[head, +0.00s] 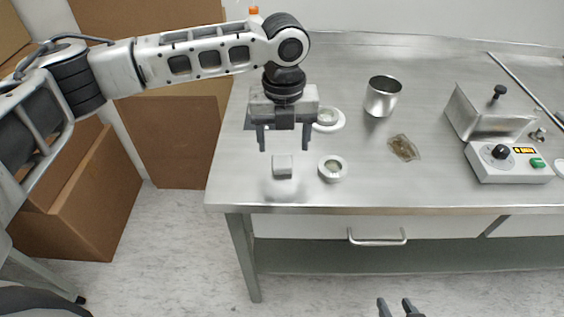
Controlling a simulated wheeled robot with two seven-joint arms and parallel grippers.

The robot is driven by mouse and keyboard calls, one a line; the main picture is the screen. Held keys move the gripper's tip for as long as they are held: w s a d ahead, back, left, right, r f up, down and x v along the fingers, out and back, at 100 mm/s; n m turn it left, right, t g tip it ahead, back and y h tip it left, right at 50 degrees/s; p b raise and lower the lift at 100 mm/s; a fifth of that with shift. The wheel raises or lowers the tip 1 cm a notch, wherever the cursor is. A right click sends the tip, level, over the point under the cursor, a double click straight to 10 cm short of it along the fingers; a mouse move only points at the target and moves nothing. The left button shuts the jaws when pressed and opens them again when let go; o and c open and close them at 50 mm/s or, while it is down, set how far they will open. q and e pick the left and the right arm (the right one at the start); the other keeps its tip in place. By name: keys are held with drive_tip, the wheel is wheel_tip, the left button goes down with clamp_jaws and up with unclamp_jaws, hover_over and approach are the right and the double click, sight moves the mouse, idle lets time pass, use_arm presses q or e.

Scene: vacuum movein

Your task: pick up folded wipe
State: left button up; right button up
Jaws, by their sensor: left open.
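My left gripper (285,150) points down above and slightly behind the wipe in the head view. Its two fingers are apart with nothing between them, and it does not appear to touch the wipe. My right gripper (398,305) shows only its fingertips at the bottom edge, in front of the table. They are apart and empty.
A white ring-shaped part (333,168) lies just right of the wipe, and a round white dish (328,119) is behind it. Further right are a steel cup (382,96), a small brownish bag (404,148) and a control box (508,162). Cardboard boxes (85,190) stand left.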

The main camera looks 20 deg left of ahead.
sight(282, 161)
use_arm(q)
wheel_tip(282, 161, down, 5)
drive_tip(key=shift+a, duration=0.15)
drive_tip(key=c, duration=1)
drive_tip(key=shift+c, duration=0.2)
drive_tip(key=shift+r, duration=0.15)
drive_tip(key=shift+r, duration=0.25)
wheel_tip(282, 161, up, 2)
drive_tip(key=s+d+r, duration=0.6)
drive_tip(key=d+r, duration=0.4)
drive_tip(key=d, duration=0.2)
drive_tip(key=shift+d+r+b, duration=0.15)
drive_tip(key=shift+d+b, duration=0.2)
drive_tip(key=shift+b, duration=0.1)
